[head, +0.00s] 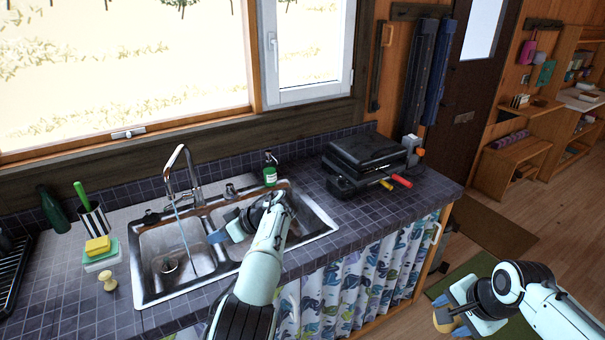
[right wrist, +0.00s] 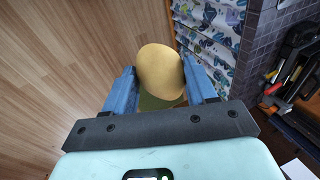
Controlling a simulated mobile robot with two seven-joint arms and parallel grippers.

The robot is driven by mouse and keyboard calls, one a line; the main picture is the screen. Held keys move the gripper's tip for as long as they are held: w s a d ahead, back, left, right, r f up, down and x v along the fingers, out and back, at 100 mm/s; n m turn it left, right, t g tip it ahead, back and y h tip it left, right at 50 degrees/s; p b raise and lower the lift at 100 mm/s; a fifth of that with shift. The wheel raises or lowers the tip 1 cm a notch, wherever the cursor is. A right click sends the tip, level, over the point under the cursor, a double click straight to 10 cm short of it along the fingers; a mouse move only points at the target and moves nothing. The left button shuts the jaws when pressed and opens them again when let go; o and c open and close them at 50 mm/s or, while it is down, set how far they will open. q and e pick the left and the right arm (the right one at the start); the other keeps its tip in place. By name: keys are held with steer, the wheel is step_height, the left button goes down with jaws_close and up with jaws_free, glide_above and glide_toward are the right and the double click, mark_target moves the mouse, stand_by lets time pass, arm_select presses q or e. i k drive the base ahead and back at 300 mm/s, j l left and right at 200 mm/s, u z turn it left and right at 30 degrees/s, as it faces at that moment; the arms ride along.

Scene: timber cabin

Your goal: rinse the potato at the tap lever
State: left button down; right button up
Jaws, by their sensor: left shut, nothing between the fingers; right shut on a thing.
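The potato (right wrist: 161,72) is yellow-brown and held between the blue fingers of my right gripper (right wrist: 160,90). In the head view, my right gripper (head: 452,314) is at the lower right, off the counter and above the floor, with the potato (head: 441,319) partly hidden. The chrome tap (head: 181,164) stands behind the double sink (head: 142,274), and a thin blue stream of water (head: 181,236) falls into the left basin. I cannot clearly make out the tap lever. My left gripper (head: 222,234) is shut and empty over the sink, right of the stream.
A yellow and green sponge (head: 98,250), a small wooden-knobbed item (head: 108,281) and a striped cup (head: 94,222) stand left of the sink. A green soap bottle (head: 270,174) is behind it. A black grill (head: 366,160) with coloured-handled tools occupies the right counter.

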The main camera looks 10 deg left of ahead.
mark_target(165, 209)
steer(key=i+j, duration=0.75)
steer(key=j, duration=0.2)
